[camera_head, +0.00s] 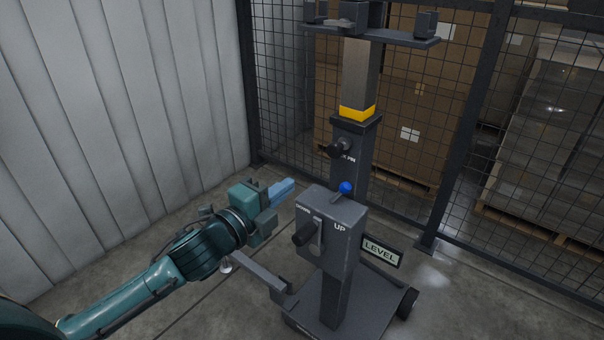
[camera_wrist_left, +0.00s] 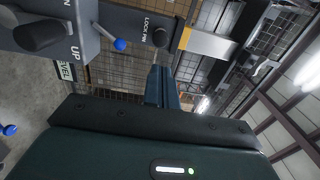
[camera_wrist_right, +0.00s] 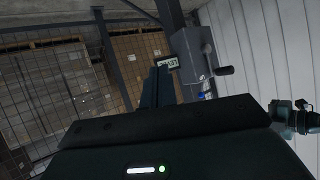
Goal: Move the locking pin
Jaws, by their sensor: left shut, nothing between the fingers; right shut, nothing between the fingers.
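The locking pin (camera_head: 338,149) is a dark round knob on the front of the column, with a partly hidden PIN label beside it. In the left wrist view the knob (camera_wrist_left: 160,38) sits next to the words LOCK PIN, ahead of the fingers. My left gripper (camera_head: 288,187) is shut and empty, left of the column and lower than the pin, apart from it. Its fingers (camera_wrist_left: 160,75) show pressed together in the left wrist view. My right gripper (camera_wrist_right: 161,75) shows only in the right wrist view, shut and empty; the pin cannot be made out there.
A grey box (camera_head: 332,232) marked UP and DOWN, with a dark handle (camera_head: 303,234), stands below the pin. A blue ball-ended lever (camera_head: 346,187) rises beside it. A LEVEL sign (camera_head: 380,251) is at right. Mesh fence (camera_head: 282,80) stands behind; a pale wall (camera_head: 110,120) is left.

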